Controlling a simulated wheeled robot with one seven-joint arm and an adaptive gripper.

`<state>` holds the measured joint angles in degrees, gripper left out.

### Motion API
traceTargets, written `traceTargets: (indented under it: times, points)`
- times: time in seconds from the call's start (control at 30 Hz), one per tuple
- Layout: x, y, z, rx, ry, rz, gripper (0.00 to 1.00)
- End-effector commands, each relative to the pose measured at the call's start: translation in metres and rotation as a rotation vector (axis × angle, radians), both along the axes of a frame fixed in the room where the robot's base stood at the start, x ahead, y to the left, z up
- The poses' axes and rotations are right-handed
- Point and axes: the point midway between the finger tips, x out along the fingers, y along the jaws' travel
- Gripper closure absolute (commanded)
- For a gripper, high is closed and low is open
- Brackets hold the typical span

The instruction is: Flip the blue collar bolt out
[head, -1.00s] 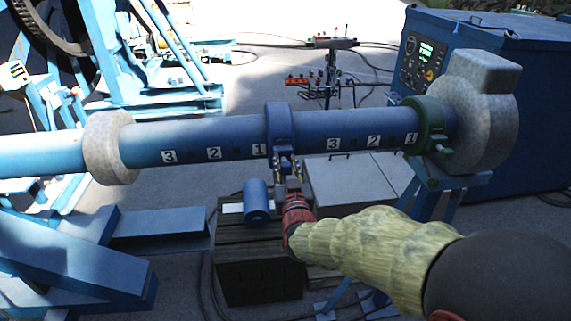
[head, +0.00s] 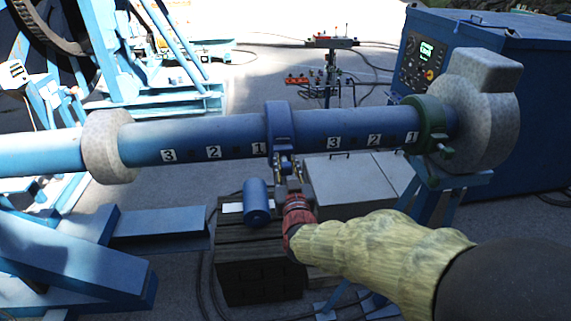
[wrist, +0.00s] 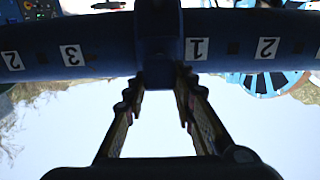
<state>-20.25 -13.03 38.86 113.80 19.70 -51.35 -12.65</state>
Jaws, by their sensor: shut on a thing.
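The blue collar (head: 279,122) is clamped around the long blue shaft (head: 190,139), between the two sets of number labels. Its lower lug and bolt area shows dark in the wrist view (wrist: 157,72). My gripper (head: 284,164) reaches up from below, its fingertips at the underside of the collar. In the wrist view the two fingers (wrist: 157,84) stand on either side of the lug, shut on the collar bolt. The bolt itself is mostly hidden by the fingers and shadow. I cannot tell its exact angle.
A green collar (head: 430,127) sits at the shaft's right end beside a grey bearing block (head: 482,115). A grey ring (head: 103,148) is at left. A grey box (head: 345,184) stands behind.

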Motion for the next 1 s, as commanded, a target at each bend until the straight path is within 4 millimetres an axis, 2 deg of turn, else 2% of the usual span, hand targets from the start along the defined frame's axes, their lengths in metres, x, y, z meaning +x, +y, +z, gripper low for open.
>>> traceTargets:
  times: [0.2,0.5,0.53,0.83,1.0]
  points:
    - [-0.023,-0.002,-0.002,0.001,-0.002,0.001,1.00]
    - [-0.026,-0.002,-0.001,0.000,0.001,0.001,1.00]
    - [-0.026,-0.002,-0.001,0.000,0.001,0.001,0.73]
    - [-0.026,-0.002,-0.001,0.000,0.001,0.001,0.56]
    - [-0.026,-0.002,-0.001,0.001,0.001,0.001,0.55]
